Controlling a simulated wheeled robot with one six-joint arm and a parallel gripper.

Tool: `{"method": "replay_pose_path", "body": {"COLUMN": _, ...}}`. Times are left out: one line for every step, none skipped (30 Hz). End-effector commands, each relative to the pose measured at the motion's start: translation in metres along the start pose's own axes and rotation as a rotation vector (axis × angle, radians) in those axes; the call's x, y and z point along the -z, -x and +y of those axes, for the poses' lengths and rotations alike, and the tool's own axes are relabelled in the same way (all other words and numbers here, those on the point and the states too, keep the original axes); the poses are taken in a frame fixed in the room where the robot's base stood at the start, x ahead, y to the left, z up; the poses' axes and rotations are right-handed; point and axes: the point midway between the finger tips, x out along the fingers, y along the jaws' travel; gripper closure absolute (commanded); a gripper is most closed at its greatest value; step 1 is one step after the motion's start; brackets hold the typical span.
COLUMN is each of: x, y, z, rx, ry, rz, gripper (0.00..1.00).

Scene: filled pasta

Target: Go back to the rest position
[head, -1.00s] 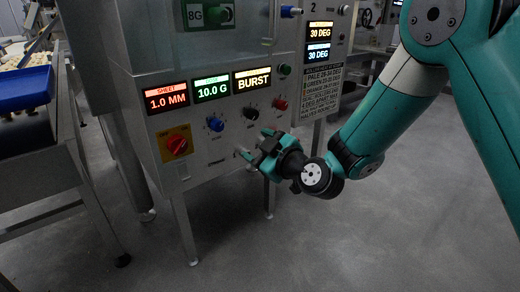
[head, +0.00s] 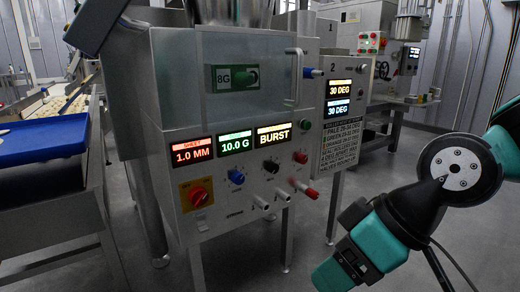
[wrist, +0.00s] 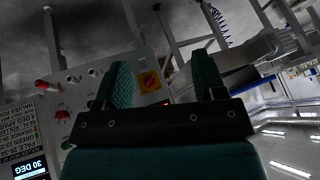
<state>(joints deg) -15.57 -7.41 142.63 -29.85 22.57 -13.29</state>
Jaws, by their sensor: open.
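My gripper is open and empty in the wrist view (wrist: 163,78), its two teal fingers apart with only background between them. In the head view my folded arm is at the lower right; the hand is low near the bottom edge, and its fingertips are hard to make out there. The hand is in front of the grey control panel (head: 235,180) and apart from it. The panel has a red rotary switch (head: 197,195), a blue knob (head: 236,177), a black knob (head: 271,166) and a row of small levers, one with a red grip (head: 308,191).
Another machine (head: 395,75) stands at the back right. Grey floor is open between.

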Motion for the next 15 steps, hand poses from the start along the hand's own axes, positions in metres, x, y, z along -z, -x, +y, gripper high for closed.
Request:
{"method": "replay_pose_path", "body": {"x": -0.016, "y": 0.012, "z": -0.007, "rx": -0.006, "ry": -0.046, "rz": -0.055, "gripper": 0.36}}
{"method": "replay_pose_path", "body": {"x": -0.026, "y": 0.018, "z": -0.011, "rx": -0.010, "ry": -0.079, "rz": -0.093, "gripper": 0.36}}
{"method": "replay_pose_path", "body": {"x": -0.040, "y": 0.026, "z": -0.017, "rx": -0.018, "ry": -0.123, "rz": -0.143, "gripper": 0.36}}
{"method": "replay_pose_path", "body": {"x": -0.050, "y": 0.032, "z": -0.020, "rx": -0.025, "ry": -0.156, "rz": -0.180, "gripper": 0.36}}
{"method": "replay_pose_path", "body": {"x": -0.060, "y": 0.038, "z": -0.024, "rx": -0.035, "ry": -0.189, "rz": -0.216, "gripper": 0.36}}
{"method": "replay_pose_path", "body": {"x": -0.068, "y": 0.049, "z": -0.028, "rx": -0.043, "ry": -0.225, "rz": -0.253, "gripper": 0.36}}
{"method": "replay_pose_path", "body": {"x": -0.057, "y": 0.060, "z": -0.030, "rx": -0.040, "ry": -0.220, "rz": -0.248, "gripper": 0.36}}
{"method": "replay_pose_path", "body": {"x": -0.053, "y": 0.067, "z": -0.032, "rx": -0.039, "ry": -0.219, "rz": -0.248, "gripper": 0.36}}
{"method": "replay_pose_path", "body": {"x": -0.048, "y": 0.075, "z": -0.035, "rx": -0.038, "ry": -0.218, "rz": -0.248, "gripper": 0.36}}
{"method": "replay_pose_path", "body": {"x": -0.044, "y": 0.082, "z": -0.037, "rx": -0.038, "ry": -0.218, "rz": -0.248, "gripper": 0.36}}
{"method": "replay_pose_path", "body": {"x": -0.040, "y": 0.088, "z": -0.039, "rx": -0.038, "ry": -0.218, "rz": -0.248, "gripper": 0.36}}
{"method": "replay_pose_path", "body": {"x": -0.034, "y": 0.097, "z": -0.041, "rx": -0.037, "ry": -0.217, "rz": -0.248, "gripper": 0.36}}
{"method": "replay_pose_path", "body": {"x": -0.030, "y": 0.104, "z": -0.043, "rx": -0.037, "ry": -0.217, "rz": -0.247, "gripper": 0.36}}
{"method": "replay_pose_path", "body": {"x": -0.026, "y": 0.112, "z": -0.046, "rx": -0.037, "ry": -0.216, "rz": -0.247, "gripper": 0.36}}
{"method": "replay_pose_path", "body": {"x": -0.019, "y": 0.123, "z": -0.049, "rx": -0.037, "ry": -0.216, "rz": -0.247, "gripper": 0.36}}
